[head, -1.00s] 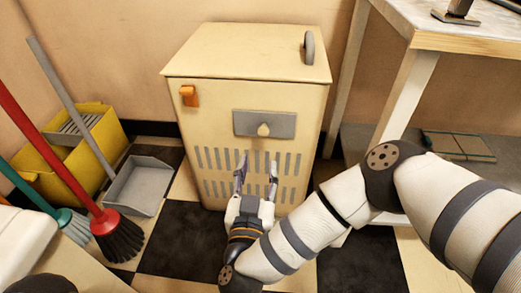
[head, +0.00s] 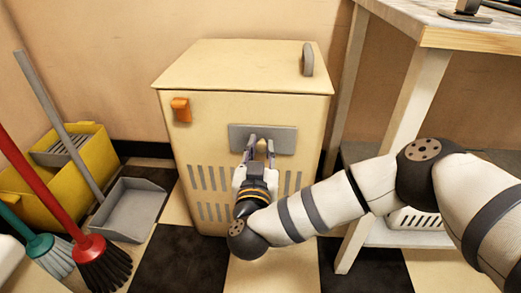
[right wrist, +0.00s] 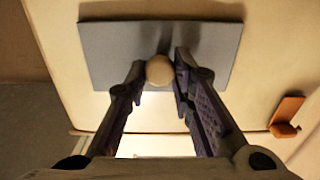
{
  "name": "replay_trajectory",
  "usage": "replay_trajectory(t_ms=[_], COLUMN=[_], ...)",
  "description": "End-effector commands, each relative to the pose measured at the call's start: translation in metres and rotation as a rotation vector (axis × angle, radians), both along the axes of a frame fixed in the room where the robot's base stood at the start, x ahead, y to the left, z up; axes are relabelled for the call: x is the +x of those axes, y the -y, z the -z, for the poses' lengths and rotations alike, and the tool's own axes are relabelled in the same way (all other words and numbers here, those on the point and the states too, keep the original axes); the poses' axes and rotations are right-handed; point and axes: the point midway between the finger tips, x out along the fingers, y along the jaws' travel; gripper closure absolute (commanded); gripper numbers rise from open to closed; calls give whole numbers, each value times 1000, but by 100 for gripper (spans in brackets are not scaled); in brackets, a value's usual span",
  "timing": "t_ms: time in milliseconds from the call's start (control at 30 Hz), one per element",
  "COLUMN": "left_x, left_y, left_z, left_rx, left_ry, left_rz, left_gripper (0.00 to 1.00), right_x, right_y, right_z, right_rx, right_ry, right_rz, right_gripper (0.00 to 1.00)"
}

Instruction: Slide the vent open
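The vent is a grey rectangular plate (head: 289,141) on the front of a cream cabinet, above and partly over rows of slots (head: 205,178). Its round pale knob (right wrist: 159,70) shows in the right wrist view, where the grey plate (right wrist: 108,50) lies behind it. My right gripper (head: 259,146) is at the plate. Its two fingers (right wrist: 160,75) stand close on either side of the knob and appear shut on it. My left gripper is not in view.
The cabinet (head: 240,65) has an orange latch (head: 181,109) and a grey top handle (head: 307,59). A yellow bucket (head: 90,150), grey dustpan (head: 128,210) and red broom (head: 95,255) stand at left. A white table (head: 400,90) stands at right.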

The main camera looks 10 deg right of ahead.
Motion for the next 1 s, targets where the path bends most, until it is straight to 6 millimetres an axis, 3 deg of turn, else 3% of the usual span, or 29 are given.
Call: replay_trajectory(t_ms=[267,433,633,1000], left_x=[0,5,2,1], left_y=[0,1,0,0], left_z=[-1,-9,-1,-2], left_rx=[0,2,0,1], left_ry=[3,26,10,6], left_rz=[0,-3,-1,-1], left_gripper=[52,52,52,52], right_x=[0,9,21,22], right_y=[-2,-32,-65,-71], right_z=[0,-3,4,2], right_rx=[-2,-5,2,1], right_ry=[-2,0,-2,-4], right_rz=[-1,-4,-2,0], right_gripper=[100,100,100,100])
